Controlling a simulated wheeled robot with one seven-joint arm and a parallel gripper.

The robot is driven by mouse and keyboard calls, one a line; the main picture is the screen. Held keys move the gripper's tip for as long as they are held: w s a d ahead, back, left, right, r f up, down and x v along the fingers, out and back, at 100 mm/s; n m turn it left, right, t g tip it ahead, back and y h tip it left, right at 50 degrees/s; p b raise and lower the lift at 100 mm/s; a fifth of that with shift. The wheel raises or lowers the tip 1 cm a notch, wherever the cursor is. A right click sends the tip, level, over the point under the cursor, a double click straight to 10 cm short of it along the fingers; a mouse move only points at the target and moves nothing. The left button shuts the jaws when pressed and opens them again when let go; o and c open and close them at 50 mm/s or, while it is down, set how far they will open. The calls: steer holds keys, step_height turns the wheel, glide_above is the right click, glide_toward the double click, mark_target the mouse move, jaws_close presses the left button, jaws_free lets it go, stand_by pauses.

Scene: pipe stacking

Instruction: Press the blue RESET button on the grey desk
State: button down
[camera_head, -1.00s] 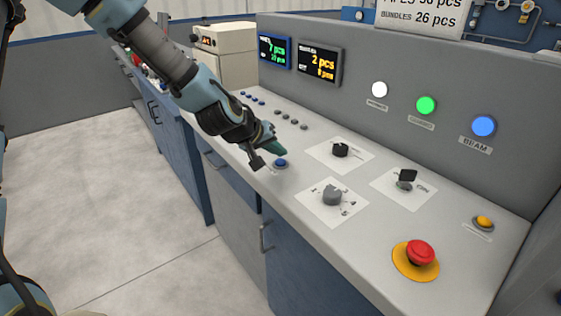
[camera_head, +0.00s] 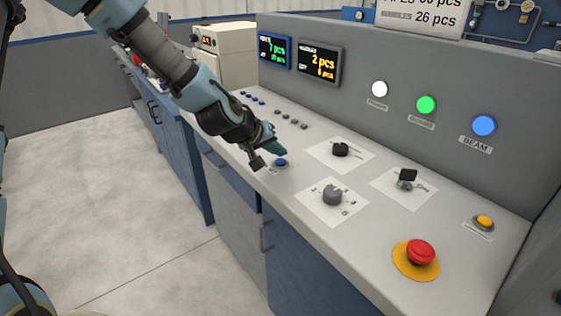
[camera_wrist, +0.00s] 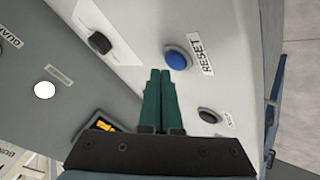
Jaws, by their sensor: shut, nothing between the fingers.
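The blue RESET button (camera_head: 281,162) sits on the sloping top of the grey desk (camera_head: 300,168), near its front edge. In the wrist view the blue button (camera_wrist: 178,59) lies just beyond and slightly right of my fingertips, with a RESET label (camera_wrist: 202,54) beside it. My gripper (camera_head: 277,147) is over the desk, just behind and left of the button in the head view. In the wrist view its green fingers (camera_wrist: 160,74) are pressed together and empty. The fingertips look apart from the button; their height above the desk is hard to tell.
A black knob (camera_head: 340,149), a grey rotary knob (camera_head: 332,195), a black key switch (camera_head: 407,177), a yellow button (camera_head: 484,222) and a red mushroom button (camera_head: 420,251) are to the right.

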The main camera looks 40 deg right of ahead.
mark_target(278, 163)
steer(key=shift+f, duration=0.35)
steer(key=shift+f+b, duration=0.35)
steer(key=shift+b, duration=0.15)
stand_by(0.4)
steer(key=shift+r, duration=0.1)
steer(key=shift+r+p, duration=0.6)
steer(key=shift+r, duration=0.15)
steer(key=shift+r+p, duration=1.9)
steer(key=shift+r, duration=0.65)
steer(key=shift+f, duration=0.1)
